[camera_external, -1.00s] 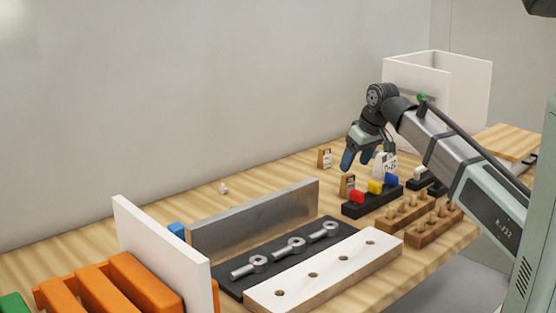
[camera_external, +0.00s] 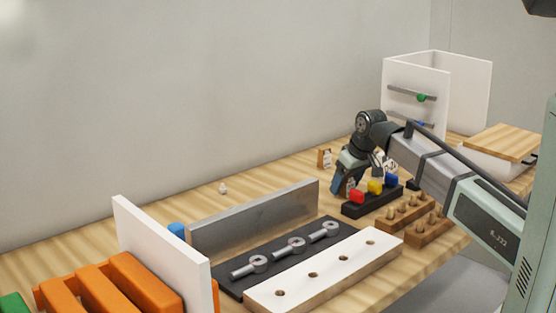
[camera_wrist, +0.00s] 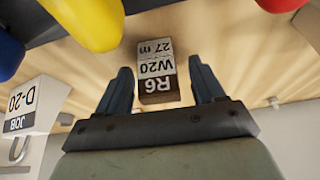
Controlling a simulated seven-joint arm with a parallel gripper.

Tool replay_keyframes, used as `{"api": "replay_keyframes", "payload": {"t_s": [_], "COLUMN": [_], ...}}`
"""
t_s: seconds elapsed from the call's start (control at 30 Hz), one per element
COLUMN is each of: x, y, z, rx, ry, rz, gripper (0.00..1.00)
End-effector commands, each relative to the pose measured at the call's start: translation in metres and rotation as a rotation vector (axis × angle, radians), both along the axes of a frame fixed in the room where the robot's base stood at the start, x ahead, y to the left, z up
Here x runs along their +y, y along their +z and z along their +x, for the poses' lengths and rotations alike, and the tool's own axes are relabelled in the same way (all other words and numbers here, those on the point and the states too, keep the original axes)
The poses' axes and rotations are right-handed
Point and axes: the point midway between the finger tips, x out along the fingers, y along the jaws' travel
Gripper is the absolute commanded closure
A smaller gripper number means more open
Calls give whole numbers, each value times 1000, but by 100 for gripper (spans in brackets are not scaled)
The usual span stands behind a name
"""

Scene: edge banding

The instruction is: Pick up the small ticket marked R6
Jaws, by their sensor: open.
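The small ticket marked R6 (camera_wrist: 156,68) shows in the wrist view, upside down, with the lines W20 and 27 m on a white face and R6 on a brown band. My gripper (camera_wrist: 160,78) is open, with one dark finger on each side of the ticket and a gap on both sides. In the external view my gripper (camera_external: 340,182) is low over the bench beside the block with coloured knobs. The ticket is mostly hidden behind the gripper there.
A black block (camera_external: 372,201) with red, yellow and blue knobs stands close to my gripper. A white JOB D-20 tag (camera_wrist: 34,104) is at the left in the wrist view. Another brown tag (camera_external: 324,158) stands behind. Wooden peg blocks (camera_external: 405,211) are at the right.

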Motion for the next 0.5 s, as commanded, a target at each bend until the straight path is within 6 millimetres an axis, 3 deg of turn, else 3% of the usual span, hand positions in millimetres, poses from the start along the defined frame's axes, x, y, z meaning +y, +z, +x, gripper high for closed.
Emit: {"api": "replay_keyframes", "payload": {"t_s": [0.27,0.5], "x": [1,1], "y": [-3,-3], "z": [1,1], "rx": [0,0], "ry": [0,0], "rz": [0,0], "gripper": [33,56]}}
